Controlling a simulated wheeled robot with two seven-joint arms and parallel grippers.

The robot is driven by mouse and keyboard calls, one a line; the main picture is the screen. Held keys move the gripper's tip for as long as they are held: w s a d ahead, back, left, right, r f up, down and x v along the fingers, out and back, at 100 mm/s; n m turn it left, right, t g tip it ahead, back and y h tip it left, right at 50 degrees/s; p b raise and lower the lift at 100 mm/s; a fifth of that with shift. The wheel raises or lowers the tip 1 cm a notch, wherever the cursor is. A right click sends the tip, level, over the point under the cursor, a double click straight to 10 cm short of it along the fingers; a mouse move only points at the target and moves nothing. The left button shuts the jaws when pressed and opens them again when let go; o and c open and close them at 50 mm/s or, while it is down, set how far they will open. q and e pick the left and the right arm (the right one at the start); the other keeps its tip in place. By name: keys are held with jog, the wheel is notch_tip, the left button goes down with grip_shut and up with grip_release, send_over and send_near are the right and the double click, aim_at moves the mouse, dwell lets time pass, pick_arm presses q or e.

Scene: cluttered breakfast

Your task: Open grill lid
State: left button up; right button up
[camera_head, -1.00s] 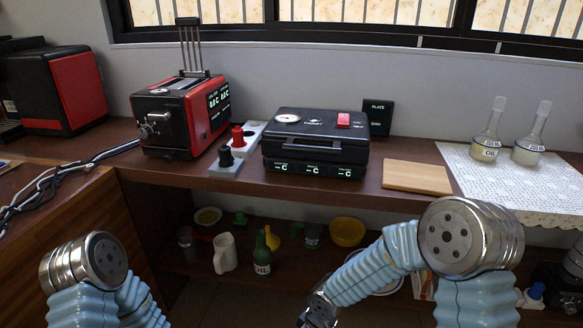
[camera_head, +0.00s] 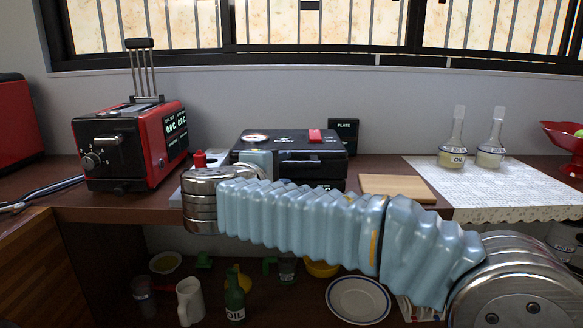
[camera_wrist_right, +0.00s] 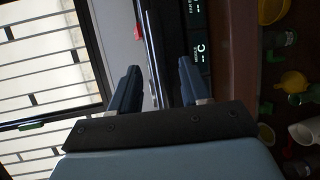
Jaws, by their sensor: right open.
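The black grill (camera_head: 315,145) sits on the counter with its lid closed; a round gauge and a red switch are on top. My right arm crosses in front and hides much of its front. My right gripper (camera_wrist_right: 158,80) is open in the wrist view. Its two fingers point at the grill's front edge, one on each side of the lid's edge (camera_wrist_right: 155,45). The display panel (camera_wrist_right: 198,48) lies beyond the right finger. I cannot tell whether the fingers touch the lid. In the head view, the fingertips are hidden. My left gripper is out of view.
A red and black toaster (camera_head: 130,145) stands left of the grill, and a wooden board (camera_head: 397,188) lies to its right. Oil and vinegar flasks (camera_head: 491,150) stand on a lace cloth (camera_head: 440,178). A shelf below holds bottles, a plate (camera_head: 358,299) and bowls.

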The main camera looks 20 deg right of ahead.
aim_at(291, 166)
jog(key=x, duration=0.6)
jog(key=shift+w+d, duration=0.2)
jog(key=shift+f, duration=0.1)
grip_shut()
